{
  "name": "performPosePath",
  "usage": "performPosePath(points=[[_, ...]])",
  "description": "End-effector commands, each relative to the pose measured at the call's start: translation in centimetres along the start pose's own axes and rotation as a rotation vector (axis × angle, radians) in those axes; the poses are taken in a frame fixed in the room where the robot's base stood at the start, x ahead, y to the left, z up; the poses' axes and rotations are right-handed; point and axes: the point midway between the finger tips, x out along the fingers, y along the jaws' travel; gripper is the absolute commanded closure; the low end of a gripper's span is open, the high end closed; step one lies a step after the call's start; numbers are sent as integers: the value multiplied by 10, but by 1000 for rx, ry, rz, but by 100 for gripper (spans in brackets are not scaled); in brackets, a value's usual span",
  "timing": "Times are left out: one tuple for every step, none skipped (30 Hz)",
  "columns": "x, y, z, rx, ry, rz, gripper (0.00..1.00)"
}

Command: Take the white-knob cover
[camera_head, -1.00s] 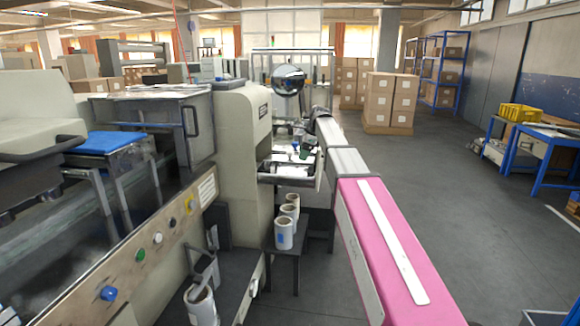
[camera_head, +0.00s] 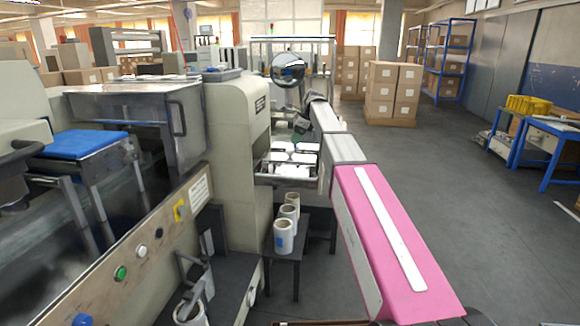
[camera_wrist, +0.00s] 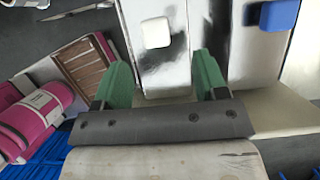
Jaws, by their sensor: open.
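The white knob (camera_wrist: 156,32) is a small rounded white block on a shiny metal cover (camera_wrist: 148,75) in the wrist view. A blue knob (camera_wrist: 279,15) sits on a similar shiny panel to its right. My gripper (camera_wrist: 163,72) has two green fingers, spread apart and empty. The fingers reach up the picture over the near part of the cover, with the white knob beyond their tips and between their lines. I cannot tell the height of the fingers above the cover. I cannot make out the white-knob cover or my gripper in the head view.
Pink rolls (camera_wrist: 38,108) and a wooden slatted piece (camera_wrist: 84,66) lie left in the wrist view. Open floor (camera_head: 480,220) lies right.

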Motion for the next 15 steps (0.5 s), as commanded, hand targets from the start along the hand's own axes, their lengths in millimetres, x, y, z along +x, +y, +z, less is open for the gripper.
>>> performPosePath(points=[[9, 0, 0, 0, 0, 1, 34], [13, 0, 0, 0, 0, 1, 34], [16, 0, 0, 0, 0, 1, 34], [19, 0, 0, 0, 0, 1, 34], [20, 0, 0, 0, 0, 0, 34], [22, 0, 0, -1, 0, 0, 34], [24, 1, 0, -1, 0, 0, 34], [25, 1, 1, -1, 0, 0, 34], [28, 2, 1, -1, 0, 0, 34], [31, 2, 2, -1, 0, 0, 34], [34, 3, 2, -1, 0, 1, 34], [40, 4, 3, -1, 0, 1, 34], [44, 5, 3, -1, 1, 1, 34], [48, 6, 4, -2, 1, 2, 34], [54, 7, 4, -2, 1, 2, 34]])
